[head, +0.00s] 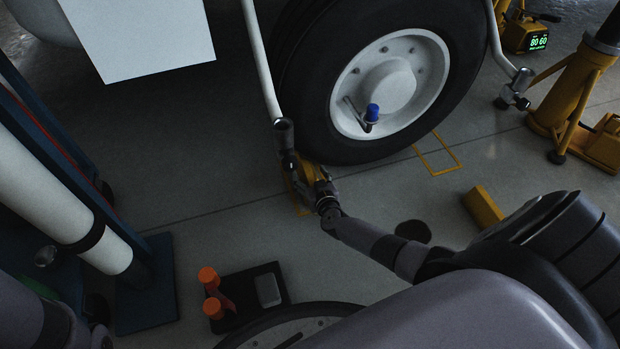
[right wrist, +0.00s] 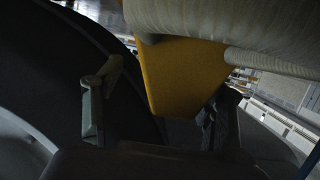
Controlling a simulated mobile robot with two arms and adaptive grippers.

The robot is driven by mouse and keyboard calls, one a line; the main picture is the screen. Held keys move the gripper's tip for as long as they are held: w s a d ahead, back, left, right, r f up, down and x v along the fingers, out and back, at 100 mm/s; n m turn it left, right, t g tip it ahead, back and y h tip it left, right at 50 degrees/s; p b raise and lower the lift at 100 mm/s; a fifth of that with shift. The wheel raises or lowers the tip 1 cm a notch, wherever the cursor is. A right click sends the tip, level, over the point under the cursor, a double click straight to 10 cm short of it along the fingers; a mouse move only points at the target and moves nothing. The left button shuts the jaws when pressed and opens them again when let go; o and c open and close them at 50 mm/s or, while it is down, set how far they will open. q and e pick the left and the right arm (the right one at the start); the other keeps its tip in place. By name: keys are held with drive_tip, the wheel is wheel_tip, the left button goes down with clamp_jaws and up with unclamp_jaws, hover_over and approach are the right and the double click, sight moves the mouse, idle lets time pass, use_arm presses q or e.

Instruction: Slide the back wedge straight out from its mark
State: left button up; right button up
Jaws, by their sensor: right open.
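The back wedge (head: 306,174) is a yellow block at the left side of the aircraft tyre (head: 310,85), over a yellow floor mark. My right gripper (head: 313,185) is at this wedge and hides much of it in the head view. In the right wrist view, the wedge's yellow face (right wrist: 178,72) shows between the two spread fingers of the right gripper (right wrist: 155,118). The fingers are open, and I cannot tell whether either touches the wedge. My left gripper does not show; only part of the left arm is at the lower left.
A second yellow wedge (head: 483,207) lies on the floor, apart from the tyre, near an empty yellow outline (head: 437,155). A yellow jack (head: 570,95) stands at the right. A dark tray (head: 245,318) with orange items is below. Floor left of the wheel is clear.

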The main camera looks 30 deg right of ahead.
drive_tip(key=shift+w, duration=0.1)
drive_tip(key=shift+c, duration=0.2)
drive_tip(key=shift+d, duration=0.1)
clamp_jaws()
idle(0.6)
